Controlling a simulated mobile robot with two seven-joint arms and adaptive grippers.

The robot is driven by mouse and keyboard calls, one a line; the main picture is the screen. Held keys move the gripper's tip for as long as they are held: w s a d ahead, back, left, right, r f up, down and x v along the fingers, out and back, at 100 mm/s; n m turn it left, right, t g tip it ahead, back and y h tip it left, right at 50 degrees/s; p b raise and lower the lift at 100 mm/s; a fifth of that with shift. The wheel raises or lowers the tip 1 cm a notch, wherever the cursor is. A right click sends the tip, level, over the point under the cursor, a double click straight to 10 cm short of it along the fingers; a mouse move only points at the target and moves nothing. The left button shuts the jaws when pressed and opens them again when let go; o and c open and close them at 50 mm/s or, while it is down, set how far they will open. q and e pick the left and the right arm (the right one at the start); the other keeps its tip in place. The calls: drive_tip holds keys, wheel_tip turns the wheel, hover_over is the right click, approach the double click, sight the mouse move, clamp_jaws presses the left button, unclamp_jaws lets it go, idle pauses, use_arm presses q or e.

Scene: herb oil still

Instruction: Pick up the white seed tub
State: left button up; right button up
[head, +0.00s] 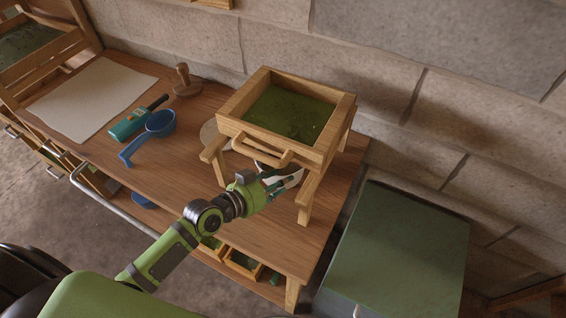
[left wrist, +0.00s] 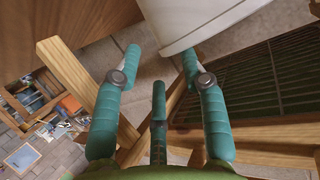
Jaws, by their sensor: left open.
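The white seed tub (left wrist: 205,18) shows at the top of the left wrist view, cut off by the frame edge. In the head view a small pale part of it (head: 291,179) shows beneath the wooden stand with the green-bottomed tray; the rest is hidden by the stand and my gripper. My left gripper (left wrist: 160,56) has its teal fingers spread with nothing between them. Its right finger is close to the tub's lower edge; I cannot tell whether they touch. In the head view the left gripper (head: 280,184) reaches under the stand's front. My right gripper is not in view.
The wooden stand (head: 314,152) has legs close around my gripper. A blue scoop (head: 158,124), a teal-handled tool (head: 130,124), a wooden stamp (head: 187,82) and a pale sheet (head: 92,98) lie left on the bench. A green cabinet (head: 398,250) stands right.

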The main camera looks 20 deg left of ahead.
sight(298, 175)
use_arm(q)
drive_tip(key=shift+w+d+f, duration=0.15)
drive_tip(key=shift+w+d, duration=0.15)
drive_tip(key=shift+w, duration=0.1)
drive_tip(key=shift+w+d+f, duration=0.15)
drive_tip(key=shift+w, duration=0.1)
drive_tip(key=x, duration=0.5)
drive_tip(key=shift+w+d+f, duration=0.1)
drive_tip(key=shift+w+f, duration=0.05)
drive_tip(key=shift+w, duration=0.1)
drive_tip(key=shift+w+d, duration=0.1)
drive_tip(key=shift+w, duration=0.1)
drive_tip(key=shift+f, duration=0.1)
drive_tip(key=shift+c, duration=0.4)
drive_tip(key=c, duration=0.7)
clamp_jaws()
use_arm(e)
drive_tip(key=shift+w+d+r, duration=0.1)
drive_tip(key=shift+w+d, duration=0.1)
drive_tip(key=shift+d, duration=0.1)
